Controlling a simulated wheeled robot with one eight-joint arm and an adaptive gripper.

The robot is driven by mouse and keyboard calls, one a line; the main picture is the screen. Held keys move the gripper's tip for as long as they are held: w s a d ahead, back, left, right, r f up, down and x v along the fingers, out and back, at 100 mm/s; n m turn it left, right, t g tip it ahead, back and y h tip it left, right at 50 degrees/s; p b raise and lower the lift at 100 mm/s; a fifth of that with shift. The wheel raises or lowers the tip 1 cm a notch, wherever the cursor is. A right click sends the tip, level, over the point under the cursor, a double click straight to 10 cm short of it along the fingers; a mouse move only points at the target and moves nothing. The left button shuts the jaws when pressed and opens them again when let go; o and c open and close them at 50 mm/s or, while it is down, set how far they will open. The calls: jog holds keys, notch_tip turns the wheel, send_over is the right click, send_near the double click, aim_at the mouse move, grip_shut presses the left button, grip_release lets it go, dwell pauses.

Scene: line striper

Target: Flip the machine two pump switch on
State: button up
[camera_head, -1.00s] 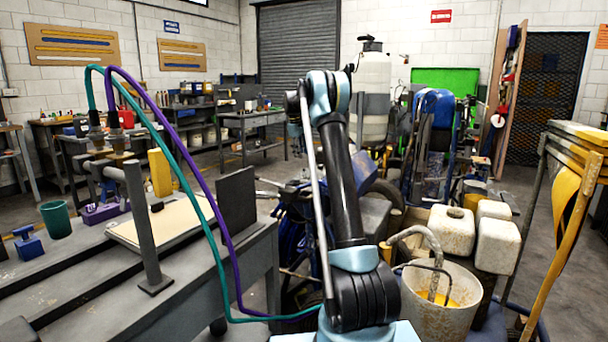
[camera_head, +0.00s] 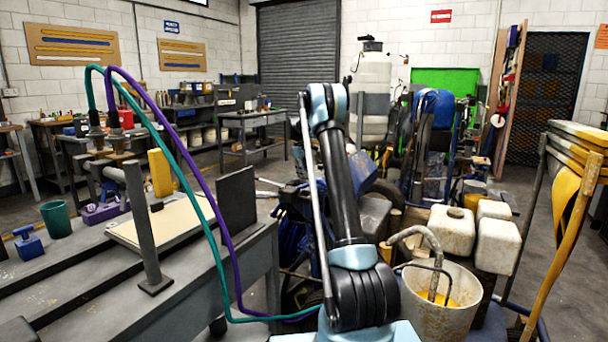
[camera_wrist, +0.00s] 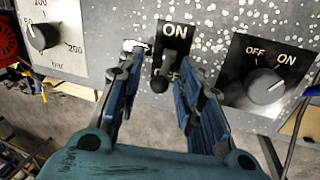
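In the wrist view, a black toggle switch (camera_wrist: 161,78) sits on a grey, paint-speckled panel. Its plate reads ON at the top, with partly hidden OFF lettering below. The lever hangs toward the lower end, on the OFF side. My gripper (camera_wrist: 163,66) is open, with one blue-and-grey finger on each side of the lever. Its fingertips are close to the plate; I cannot tell whether they touch the panel. In the head view my arm reaches forward among the machines and its gripper is hidden. I cannot tell there which machine is number two.
A rotary OFF/ON knob (camera_wrist: 265,86) is right of the switch, and a pressure dial (camera_wrist: 42,37) marked in bar is left. In the head view a workbench (camera_head: 262,262) stands left of my arm, and a paint-stained bucket (camera_head: 432,312) stands close on its right.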

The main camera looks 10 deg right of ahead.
grip_shut()
jog(key=shift+d, duration=0.15)
jog(key=shift+r, duration=0.1)
jog(key=shift+s+d+r+m+t+y, duration=0.15)
jog(key=shift+d+t+y, duration=0.1)
jog(key=shift+t+y, duration=0.25)
jog(key=shift+s+d+m+t+y, duration=0.1)
jog(key=shift+d+m+t+y, duration=0.15)
jog(key=shift+y, duration=0.35)
jog(key=shift+s+d+t+y, duration=0.15)
jog(key=shift+d+t+y, duration=0.05)
jog(key=shift+t+y, duration=0.3)
jog(key=shift+s+d+t+y, duration=0.1)
jog(key=shift+d+t+y, duration=0.05)
jog(key=shift+t+y, duration=0.35)
